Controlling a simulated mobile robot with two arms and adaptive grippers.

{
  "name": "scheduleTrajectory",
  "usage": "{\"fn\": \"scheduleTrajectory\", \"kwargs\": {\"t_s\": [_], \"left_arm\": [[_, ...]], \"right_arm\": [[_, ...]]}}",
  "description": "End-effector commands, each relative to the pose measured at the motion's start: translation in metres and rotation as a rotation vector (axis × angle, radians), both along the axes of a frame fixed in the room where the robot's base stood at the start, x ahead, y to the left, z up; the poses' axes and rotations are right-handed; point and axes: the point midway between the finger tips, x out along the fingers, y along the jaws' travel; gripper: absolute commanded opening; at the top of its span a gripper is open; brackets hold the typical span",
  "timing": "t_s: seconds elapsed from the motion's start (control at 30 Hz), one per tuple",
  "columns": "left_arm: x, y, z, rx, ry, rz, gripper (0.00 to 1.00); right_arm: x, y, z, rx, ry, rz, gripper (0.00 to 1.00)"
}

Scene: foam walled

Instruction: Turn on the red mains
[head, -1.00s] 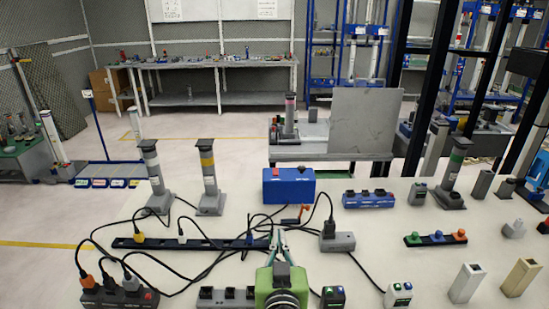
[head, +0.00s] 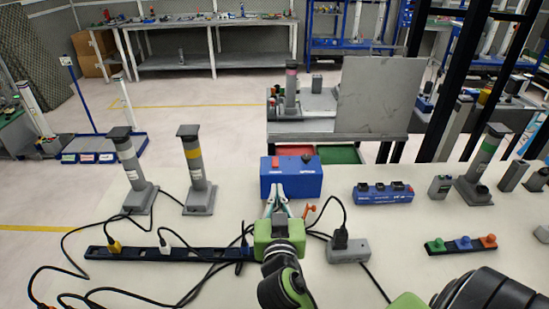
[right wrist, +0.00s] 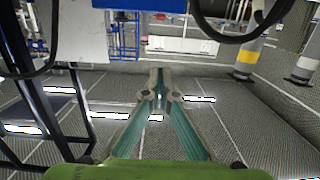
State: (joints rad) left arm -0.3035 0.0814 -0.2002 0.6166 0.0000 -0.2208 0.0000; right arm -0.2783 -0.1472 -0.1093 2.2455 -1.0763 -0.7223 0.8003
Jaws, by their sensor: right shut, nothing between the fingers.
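A blue box (head: 291,185) stands on the pale table in the head view. My left gripper is not in view.
An orange-handled part (head: 311,214) lies right of the fingers. A grey socket box (head: 348,250) with a black plug and cable stands nearby. A dark power strip (head: 200,254) with cables lies left. Grey posts (head: 196,170) stand further left. A blue block (head: 384,194) stands right.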

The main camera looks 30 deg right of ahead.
Motion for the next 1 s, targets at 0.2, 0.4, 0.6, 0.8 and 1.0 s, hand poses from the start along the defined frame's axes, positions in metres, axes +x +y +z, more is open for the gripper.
{"fn": "scheduleTrajectory", "kwargs": {"t_s": [0.2, 0.4, 0.6, 0.8, 1.0], "left_arm": [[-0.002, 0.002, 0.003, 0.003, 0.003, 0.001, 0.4], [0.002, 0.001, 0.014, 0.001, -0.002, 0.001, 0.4], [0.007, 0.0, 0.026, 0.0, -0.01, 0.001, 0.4], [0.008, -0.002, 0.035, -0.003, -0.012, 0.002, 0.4], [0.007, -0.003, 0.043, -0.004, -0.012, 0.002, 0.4]], "right_arm": [[0.005, -0.003, 0.0, -0.002, 0.0, 0.0, 0.0], [0.031, -0.019, 0.001, -0.006, 0.0, -0.001, 0.0], [0.066, -0.04, -0.003, -0.004, 0.0, 0.0, 0.0], [0.099, -0.061, -0.007, -0.004, 0.001, -0.002, 0.0], [0.129, -0.08, -0.01, -0.004, 0.0, -0.001, 0.0]]}}
